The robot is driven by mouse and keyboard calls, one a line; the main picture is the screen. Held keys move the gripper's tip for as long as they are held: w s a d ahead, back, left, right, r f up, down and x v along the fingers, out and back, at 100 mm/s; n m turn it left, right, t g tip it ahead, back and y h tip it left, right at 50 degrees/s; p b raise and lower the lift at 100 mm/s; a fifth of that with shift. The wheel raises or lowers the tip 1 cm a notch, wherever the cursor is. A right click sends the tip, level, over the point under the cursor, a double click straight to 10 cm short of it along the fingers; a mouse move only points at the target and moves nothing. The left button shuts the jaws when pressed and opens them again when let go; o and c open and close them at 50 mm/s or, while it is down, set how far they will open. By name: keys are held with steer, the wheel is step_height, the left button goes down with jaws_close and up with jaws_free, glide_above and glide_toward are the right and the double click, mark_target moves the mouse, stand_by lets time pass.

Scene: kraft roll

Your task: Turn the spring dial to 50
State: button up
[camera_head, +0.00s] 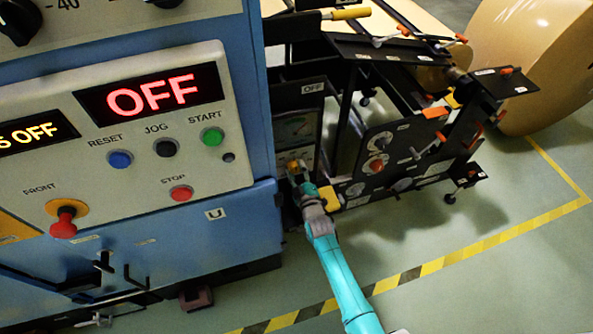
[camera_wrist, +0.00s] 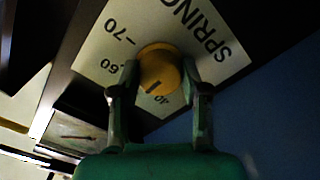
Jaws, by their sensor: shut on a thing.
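The spring dial (camera_wrist: 160,68) is a round yellow knob on a pale plate marked SPRING (camera_wrist: 205,32). My gripper (camera_wrist: 159,78) is shut on the knob, one finger on each side. The black pointer line on the knob points down and slightly left in the wrist view, between the 60 and what looks like a 40, nearer the latter. The 70 also shows; the 50 cannot be made out, and my left finger covers part of the scale there. In the head view the dial (camera_head: 294,166) is small, with my gripper (camera_head: 301,178) at it.
A blue cabinet with a control panel (camera_head: 120,140) stands close on the left, its display reading OFF. A black panel with knobs (camera_head: 376,163) is right of my arm. A large kraft roll (camera_head: 540,60) stands at the back right. Yellow-black floor tape (camera_head: 440,262) crosses open floor.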

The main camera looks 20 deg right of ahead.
steer(key=o, duration=1.1)
steer(key=shift+o, duration=0.2)
steer(key=s, duration=1.2)
